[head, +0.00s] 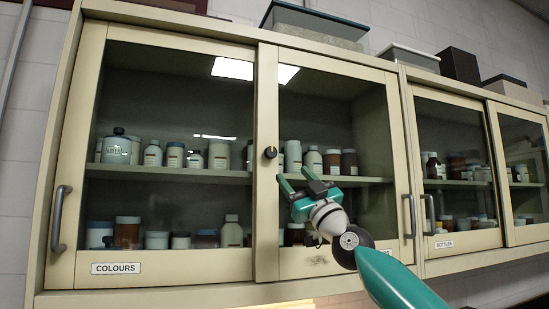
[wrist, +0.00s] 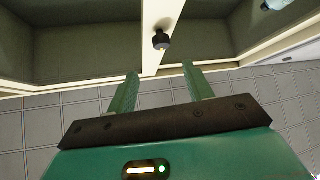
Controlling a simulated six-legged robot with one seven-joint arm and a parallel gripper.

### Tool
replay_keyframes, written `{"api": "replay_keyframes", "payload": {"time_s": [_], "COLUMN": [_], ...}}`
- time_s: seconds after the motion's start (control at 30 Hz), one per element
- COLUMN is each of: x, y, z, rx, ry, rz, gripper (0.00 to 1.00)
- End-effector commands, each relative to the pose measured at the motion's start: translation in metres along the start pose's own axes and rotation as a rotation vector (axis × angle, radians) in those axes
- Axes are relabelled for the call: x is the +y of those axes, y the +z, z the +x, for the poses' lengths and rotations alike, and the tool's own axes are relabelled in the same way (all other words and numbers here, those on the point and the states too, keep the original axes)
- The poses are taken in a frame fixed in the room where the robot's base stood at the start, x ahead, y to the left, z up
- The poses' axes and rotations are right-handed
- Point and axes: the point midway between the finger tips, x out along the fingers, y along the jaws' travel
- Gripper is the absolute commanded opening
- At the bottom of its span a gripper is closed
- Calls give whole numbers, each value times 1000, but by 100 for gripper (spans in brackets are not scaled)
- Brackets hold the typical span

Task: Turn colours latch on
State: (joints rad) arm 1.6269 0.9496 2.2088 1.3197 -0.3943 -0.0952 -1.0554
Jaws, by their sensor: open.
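The colours latch (head: 270,152) is a small dark round knob with a yellow mark. It sits on the centre stile of the cream cabinet marked COLOURS (head: 115,268). In the wrist view the latch (wrist: 161,40) stands out from the cream stile, ahead of the fingertips. My gripper (head: 293,181) is green, open and empty, just below and right of the latch in the head view. In the wrist view its two fingers (wrist: 160,68) are spread, with the latch roughly between their lines and apart from them.
Glass doors flank the stile, with jars and bottles (head: 172,155) on shelves behind. Grey handles (head: 60,218) stick out at the door edges. A second cabinet marked BOTTLES (head: 444,244) adjoins on the right. Boxes (head: 315,25) stand on top. The space before the latch looks clear.

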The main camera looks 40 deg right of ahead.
Motion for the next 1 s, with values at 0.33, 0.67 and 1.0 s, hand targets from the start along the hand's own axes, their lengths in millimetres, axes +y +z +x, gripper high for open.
{"api": "replay_keyframes", "payload": {"time_s": [0.33, 0.67, 1.0], "x": [-4, -4, -4], "y": [1, 3, 2], "z": [53, 89, 102], "rx": [0, 1, -1], "ry": [-3, -2, -3], "rz": [2, 3, 1], "gripper": [51, 51, 51]}}
